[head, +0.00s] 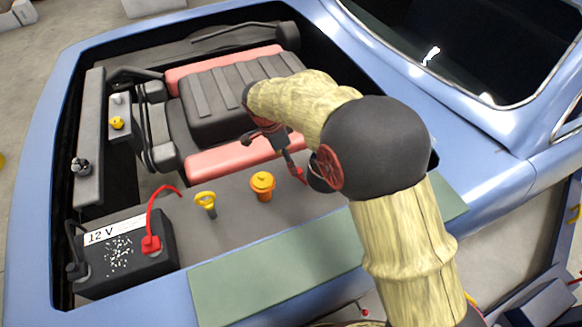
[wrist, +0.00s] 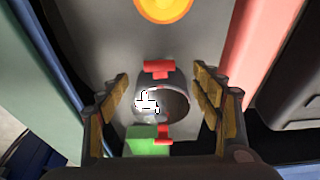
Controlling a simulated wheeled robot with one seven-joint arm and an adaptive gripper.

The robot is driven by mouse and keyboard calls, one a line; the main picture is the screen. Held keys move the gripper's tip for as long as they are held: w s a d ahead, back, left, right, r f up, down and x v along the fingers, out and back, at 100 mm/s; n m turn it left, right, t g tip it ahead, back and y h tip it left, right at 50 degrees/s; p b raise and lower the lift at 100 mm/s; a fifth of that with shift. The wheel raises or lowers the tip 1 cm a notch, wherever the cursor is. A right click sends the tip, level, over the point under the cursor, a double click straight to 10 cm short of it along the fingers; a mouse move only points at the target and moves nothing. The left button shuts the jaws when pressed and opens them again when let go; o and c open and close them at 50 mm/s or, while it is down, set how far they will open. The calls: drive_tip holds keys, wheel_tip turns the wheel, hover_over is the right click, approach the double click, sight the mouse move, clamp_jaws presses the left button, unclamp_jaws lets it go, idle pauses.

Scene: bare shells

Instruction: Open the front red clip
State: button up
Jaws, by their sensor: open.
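In the wrist view, a round grey housing (wrist: 178,104) with a dark inside and a white mark lies between my gripper's fingers. One red clip (wrist: 158,69) is on its side towards the yellow cap; another red clip (wrist: 165,133) is on the opposite side. Both look closed against the housing, though their latches are too small to be sure. My gripper (wrist: 161,78) is open, with one finger on each side of the housing and nothing held. In the head view, a red clip (head: 299,176) shows below my gripper (head: 285,153); my arm hides much of the housing.
A green block (wrist: 142,140) is beside the housing. A yellow cap (head: 262,184), a yellow ring handle (head: 205,199) and a 12 V battery (head: 120,255) are to the left. The engine (head: 225,95) and pink-red strips lie behind. A green mat (head: 270,275) covers the near fender.

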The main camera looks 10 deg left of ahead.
drive_tip(key=v, duration=0.3)
drive_tip(key=shift+r, duration=0.2)
idle(0.4)
drive_tip(key=s+d+n+g, duration=0.1)
drive_tip(key=s+d+n, duration=0.3)
drive_tip(key=s+n, duration=0.45)
drive_tip(key=s+d+r+t, duration=0.1)
drive_tip(key=s+d+r, duration=0.4)
drive_tip(key=d, duration=0.5)
drive_tip(key=s+d+r+n+t+y, duration=0.1)
drive_tip(key=s+d+r+t, duration=0.1)
drive_tip(key=s+d+r, duration=0.4)
drive_tip(key=s+d+r+n+t+y, duration=0.1)
drive_tip(key=s+d+r, duration=0.5)
drive_tip(key=d, duration=0.9)
drive_tip(key=shift+s+t, duration=0.35)
drive_tip(key=shift+t, duration=0.15)
